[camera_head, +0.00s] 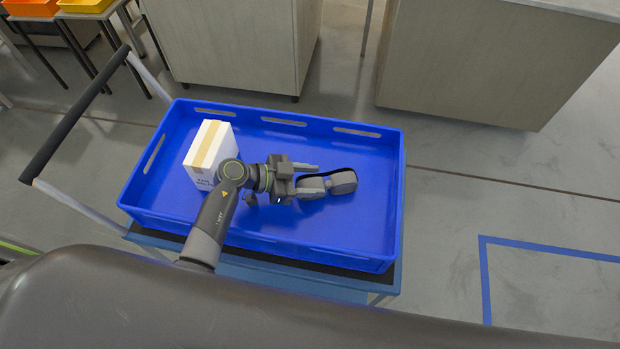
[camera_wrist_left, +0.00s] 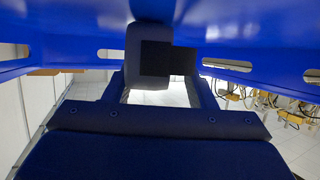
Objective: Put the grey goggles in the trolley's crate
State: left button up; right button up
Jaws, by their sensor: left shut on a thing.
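The grey goggles (camera_head: 343,181), with a dark strap, are at the fingers of my left gripper (camera_head: 308,180), which is shut on them. In the head view, gripper and goggles are over the floor of the blue crate (camera_head: 372,245), right of its middle and inside its walls. I cannot tell whether the goggles touch the floor. In the left wrist view, a dark grey rounded piece, likely part of the goggles (camera_wrist_left: 146,42), shows between the fingers, with the crate's slotted blue walls (camera_wrist_left: 260,58) around it. My right gripper is not in view.
A white box with a tan tape strip (camera_head: 206,150) stands in the crate's left part. The crate sits on a trolley with a dark push handle (camera_head: 75,118) at left. The crate floor right of the goggles is clear. Wooden cabinets (camera_head: 490,65) stand behind.

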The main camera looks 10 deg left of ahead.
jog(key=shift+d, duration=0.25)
pick_arm(q)
jog(key=o, duration=1)
jog(key=shift+c, duration=0.2)
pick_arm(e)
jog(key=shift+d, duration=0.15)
pick_arm(q)
jog(key=v, duration=0.7)
jog(key=shift+a+r, duration=0.2)
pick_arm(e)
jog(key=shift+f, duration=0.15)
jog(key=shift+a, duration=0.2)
